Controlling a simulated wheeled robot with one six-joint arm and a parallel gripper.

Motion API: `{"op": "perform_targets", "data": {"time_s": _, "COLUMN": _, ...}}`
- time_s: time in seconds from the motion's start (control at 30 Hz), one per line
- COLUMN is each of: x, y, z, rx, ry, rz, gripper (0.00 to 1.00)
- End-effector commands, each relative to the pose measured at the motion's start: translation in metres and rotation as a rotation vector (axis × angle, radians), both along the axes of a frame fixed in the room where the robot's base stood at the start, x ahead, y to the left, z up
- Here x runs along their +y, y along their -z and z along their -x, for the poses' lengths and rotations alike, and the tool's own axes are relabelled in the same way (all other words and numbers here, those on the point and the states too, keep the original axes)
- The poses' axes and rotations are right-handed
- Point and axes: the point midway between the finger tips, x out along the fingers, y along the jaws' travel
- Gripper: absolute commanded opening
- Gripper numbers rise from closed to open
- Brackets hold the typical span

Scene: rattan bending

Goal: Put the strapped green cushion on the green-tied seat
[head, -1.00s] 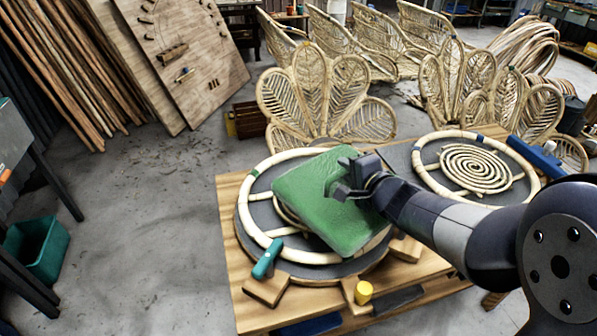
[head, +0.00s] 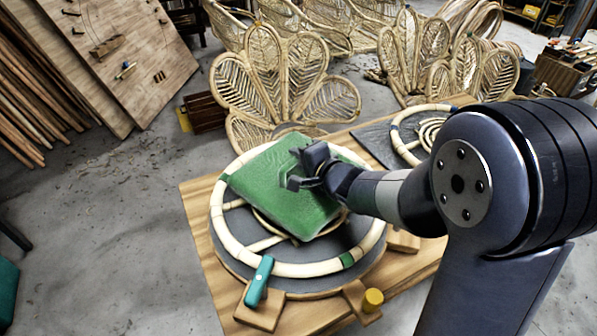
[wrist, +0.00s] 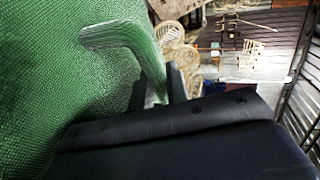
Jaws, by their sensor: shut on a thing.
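The green cushion (head: 262,190) is square and textured. It covers the back and middle of the green-tied seat (head: 300,269), a pale rattan ring with green ties at its left and front right. The front rim is uncovered. The cushion looks tilted; whether it touches the ring I cannot tell. My gripper (head: 305,169) is over the cushion's right part, shut on its strap. In the wrist view the green strap (wrist: 135,45) stands up from the cushion (wrist: 45,80) and runs down to the fingers, where its end is hidden.
The seat lies on a round dark form on a wooden bench (head: 205,225). A teal-handled clamp (head: 259,281) and a yellow knob (head: 373,299) stand at its front. A second rattan ring (head: 408,150) is partly behind my arm. Petal-shaped chair backs (head: 277,80) stand behind.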

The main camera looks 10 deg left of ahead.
Motion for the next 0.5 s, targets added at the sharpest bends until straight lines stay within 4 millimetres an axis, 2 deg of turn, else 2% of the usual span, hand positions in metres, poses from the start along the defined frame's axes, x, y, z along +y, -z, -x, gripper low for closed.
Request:
{"op": "perform_targets", "data": {"time_s": 0.1, "x": 0.000, "y": 0.021, "z": 0.000, "rx": 0.003, "ry": 0.000, "rz": 0.000, "gripper": 0.00}}
{"op": "perform_targets", "data": {"time_s": 0.2, "x": 0.000, "y": 0.032, "z": 0.000, "rx": 0.002, "ry": -0.001, "rz": 0.000, "gripper": 0.00}}
{"op": "perform_targets", "data": {"time_s": 0.5, "x": 0.000, "y": 0.032, "z": 0.000, "rx": -0.001, "ry": 0.000, "rz": -0.001, "gripper": 0.00}}
